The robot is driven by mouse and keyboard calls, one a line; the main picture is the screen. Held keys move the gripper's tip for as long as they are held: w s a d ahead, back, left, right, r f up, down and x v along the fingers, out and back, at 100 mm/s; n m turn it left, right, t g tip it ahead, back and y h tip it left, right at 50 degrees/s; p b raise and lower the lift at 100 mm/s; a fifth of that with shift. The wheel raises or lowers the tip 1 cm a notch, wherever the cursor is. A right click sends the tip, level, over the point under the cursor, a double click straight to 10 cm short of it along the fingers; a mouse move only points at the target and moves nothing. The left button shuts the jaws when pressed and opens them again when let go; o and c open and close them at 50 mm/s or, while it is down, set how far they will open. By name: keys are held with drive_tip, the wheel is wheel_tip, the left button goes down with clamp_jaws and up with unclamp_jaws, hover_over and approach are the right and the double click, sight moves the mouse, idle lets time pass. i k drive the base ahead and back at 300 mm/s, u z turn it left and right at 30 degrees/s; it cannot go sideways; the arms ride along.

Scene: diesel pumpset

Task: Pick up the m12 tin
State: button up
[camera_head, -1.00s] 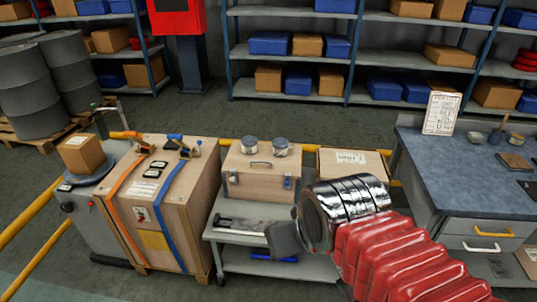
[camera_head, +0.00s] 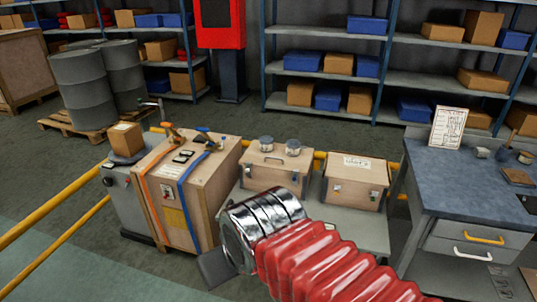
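Two small round tins stand side by side on the lid of a wooden case on the grey bench, the left tin (camera_head: 266,143) and the right tin (camera_head: 293,146). Their labels are too small to read, so I cannot tell which is the m12 tin. My arm, with its red bellows and chrome wrist, reaches in from the lower right. My gripper (camera_head: 214,268) is a dark grey shape at the wrist's end, low in front of the strapped crate and apart from the tins. Its fingers cannot be made out.
The wooden case (camera_head: 272,170) has a front handle. A second wooden case (camera_head: 355,183) stands to its right. A strapped crate (camera_head: 195,190) stands left, and a blue-topped workbench (camera_head: 470,172) right. Yellow rails (camera_head: 70,233) cross the floor. Shelves line the back.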

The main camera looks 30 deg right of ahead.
sight(293, 146)
drive_tip(key=u, duration=0.4)
drive_tip(key=k, duration=0.6)
drive_tip(key=u, duration=0.15)
drive_tip(key=i, duration=1.45)
drive_tip(key=z, duration=0.85)
drive_tip(key=i, duration=0.8)
drive_tip(key=z, duration=0.6)
drive_tip(key=i, duration=0.55)
drive_tip(key=z, duration=0.3)
